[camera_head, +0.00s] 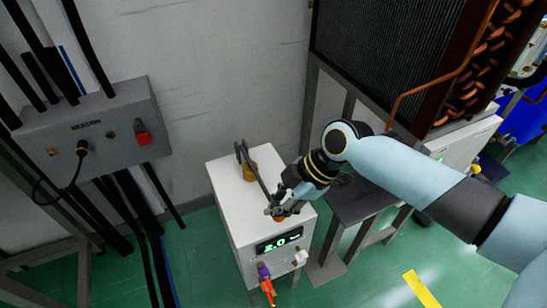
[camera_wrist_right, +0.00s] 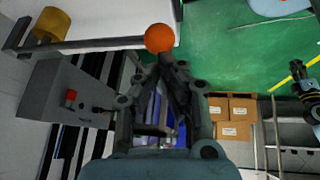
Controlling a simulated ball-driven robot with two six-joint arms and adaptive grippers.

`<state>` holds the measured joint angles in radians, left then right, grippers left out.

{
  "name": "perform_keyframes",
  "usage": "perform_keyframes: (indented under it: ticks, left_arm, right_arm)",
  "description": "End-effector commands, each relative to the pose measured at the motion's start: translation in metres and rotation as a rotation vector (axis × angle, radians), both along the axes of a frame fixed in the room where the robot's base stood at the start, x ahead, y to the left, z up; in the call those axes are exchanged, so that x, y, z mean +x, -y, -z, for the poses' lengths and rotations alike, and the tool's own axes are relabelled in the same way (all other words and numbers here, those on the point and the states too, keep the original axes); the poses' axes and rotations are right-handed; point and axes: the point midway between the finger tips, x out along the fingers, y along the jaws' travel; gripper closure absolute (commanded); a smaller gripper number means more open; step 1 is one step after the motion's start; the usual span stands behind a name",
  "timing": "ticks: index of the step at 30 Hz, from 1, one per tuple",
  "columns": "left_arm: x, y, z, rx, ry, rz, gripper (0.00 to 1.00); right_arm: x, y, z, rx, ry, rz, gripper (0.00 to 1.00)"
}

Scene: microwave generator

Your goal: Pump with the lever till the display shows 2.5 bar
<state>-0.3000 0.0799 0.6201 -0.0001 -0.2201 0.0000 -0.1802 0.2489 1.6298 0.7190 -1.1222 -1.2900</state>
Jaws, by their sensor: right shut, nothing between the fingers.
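The white pump box (camera_head: 228,187) stands on the green floor. Its display (camera_head: 278,243) on the front face shows green digits that read about 2.0.
A grey wall box (camera_head: 100,125) with a red switch and cables is at the left. A dark metal stand (camera_head: 360,200) and a large radiator unit (camera_head: 385,50) are at the right. Orange and white fittings (camera_head: 267,285) stick out of the box's front.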

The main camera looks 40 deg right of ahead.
Motion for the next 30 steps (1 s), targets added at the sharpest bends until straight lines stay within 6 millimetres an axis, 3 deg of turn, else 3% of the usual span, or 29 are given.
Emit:
perform_keyframes:
  ticks: [19, 30]
  left_arm:
    - [0.000, 0.000, 0.000, 0.000, 0.000, 0.000, 1.00]
    - [0.002, 0.000, -0.015, 0.000, 0.003, 0.000, 1.00]
  right_arm:
    - [-0.001, 0.000, 0.001, 0.000, -0.002, 0.000, 1.00]
    - [0.008, 0.002, -0.019, 0.000, 0.000, 0.000, 1.00]
